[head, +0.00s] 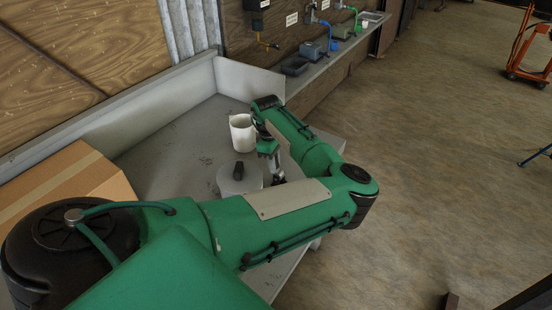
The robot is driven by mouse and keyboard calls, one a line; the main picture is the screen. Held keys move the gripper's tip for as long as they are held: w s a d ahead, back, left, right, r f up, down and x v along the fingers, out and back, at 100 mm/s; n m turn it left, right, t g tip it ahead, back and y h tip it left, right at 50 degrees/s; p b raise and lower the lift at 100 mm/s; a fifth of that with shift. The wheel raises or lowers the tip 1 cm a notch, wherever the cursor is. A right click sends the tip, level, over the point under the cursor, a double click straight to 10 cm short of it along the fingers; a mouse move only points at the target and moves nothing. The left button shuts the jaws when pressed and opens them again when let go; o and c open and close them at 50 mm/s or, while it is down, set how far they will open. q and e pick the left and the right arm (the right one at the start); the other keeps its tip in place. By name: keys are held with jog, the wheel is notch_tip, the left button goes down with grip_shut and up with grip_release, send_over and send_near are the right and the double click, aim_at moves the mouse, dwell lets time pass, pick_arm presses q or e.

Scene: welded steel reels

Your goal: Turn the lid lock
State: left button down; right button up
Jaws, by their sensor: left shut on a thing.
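A round light grey container (240,184) with a flat lid stands on the grey bench. A black knob (238,171) sticks up from the top of the lid. My left gripper (277,179) points down at the right side of the container, apart from the black knob. It is shut on a small part at the container's right edge, where the lid lock appears to be. My green forearm and the fingers hide most of that part, so its angle cannot be told. My right gripper does not show.
A white jug (241,134) stands just behind the container, close to my left wrist. A cardboard box (75,185) lies on the bench at left. A low grey wall (120,112) edges the bench at the back. Open floor lies to the right.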

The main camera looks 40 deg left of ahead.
pick_arm(q)
jog(key=shift+s+a+h+p, duration=0.1)
jog(key=shift+a+h+p, duration=0.55)
jog(key=shift+h+p, duration=0.35)
jog(key=shift+a+f+h, duration=0.3)
jog(key=shift+f+h, duration=0.15)
jog(key=shift+h, duration=0.55)
jog(key=shift+a+f+t+h, duration=0.2)
jog(key=shift+f+t+h, duration=0.1)
jog(key=shift+h, duration=0.3)
jog(key=c, duration=1.3)
grip_release()
